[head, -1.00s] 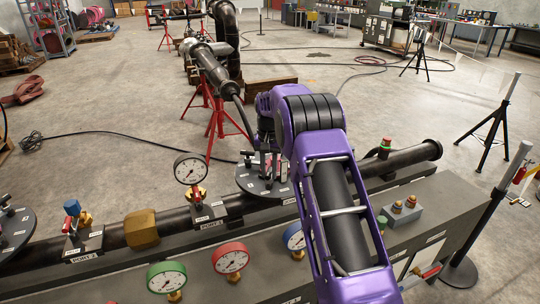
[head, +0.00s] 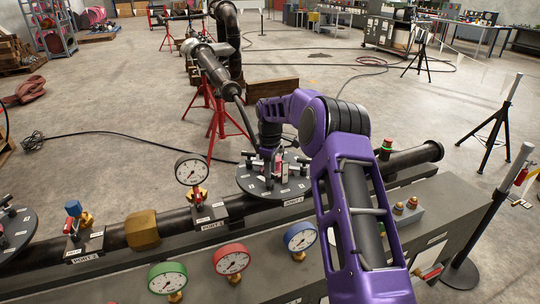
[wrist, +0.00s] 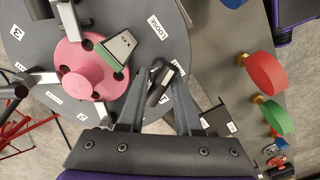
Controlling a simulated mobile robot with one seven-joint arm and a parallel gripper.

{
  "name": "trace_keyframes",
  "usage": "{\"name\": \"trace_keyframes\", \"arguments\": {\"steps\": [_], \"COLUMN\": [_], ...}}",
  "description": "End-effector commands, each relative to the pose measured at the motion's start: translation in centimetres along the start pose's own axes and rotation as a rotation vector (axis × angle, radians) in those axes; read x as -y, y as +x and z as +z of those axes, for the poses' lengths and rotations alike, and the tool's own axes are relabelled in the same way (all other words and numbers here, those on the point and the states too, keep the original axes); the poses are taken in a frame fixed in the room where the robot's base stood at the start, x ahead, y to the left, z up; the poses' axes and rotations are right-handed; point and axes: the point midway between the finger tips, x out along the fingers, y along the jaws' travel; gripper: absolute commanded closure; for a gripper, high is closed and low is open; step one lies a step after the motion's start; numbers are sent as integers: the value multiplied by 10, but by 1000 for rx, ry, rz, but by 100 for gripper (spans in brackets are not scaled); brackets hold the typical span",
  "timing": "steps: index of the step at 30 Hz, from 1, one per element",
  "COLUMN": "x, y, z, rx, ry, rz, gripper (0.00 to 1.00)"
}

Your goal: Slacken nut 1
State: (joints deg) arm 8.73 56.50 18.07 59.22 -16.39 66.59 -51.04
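A dark round flange plate (head: 262,186) lies on the pipe in the head view, with several upright clamp nuts around a pink hub. Contact is not clear. In the head view my gripper (head: 270,165) is partly hidden among the nuts.
A pressure gauge (head: 191,169) stands left of the plate. Red (head: 231,259), green (head: 167,278) and blue (head: 300,237) gauges line the bench front. A grey tube (head: 238,98) and red stand (head: 222,118) are behind. Another flange plate (head: 15,232) is at far left.

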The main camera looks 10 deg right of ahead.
Motion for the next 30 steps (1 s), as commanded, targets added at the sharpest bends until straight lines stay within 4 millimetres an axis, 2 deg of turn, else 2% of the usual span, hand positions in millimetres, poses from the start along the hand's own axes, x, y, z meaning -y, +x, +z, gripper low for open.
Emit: {"name": "trace_keyframes", "arguments": {"steps": [6, 13, 19, 24, 30], "x": [-1, 0, 0, -1, 0], "y": [0, 1, 0, -40, -65], "z": [0, 0, 0, -1, 0], "rx": [-1, -1, 0, -3, -2], "ry": [-283, -525, -271, -264, -265], "rz": [1, 1, 2, 5, 3], "gripper": [71, 71, 71, 71, 71]}}
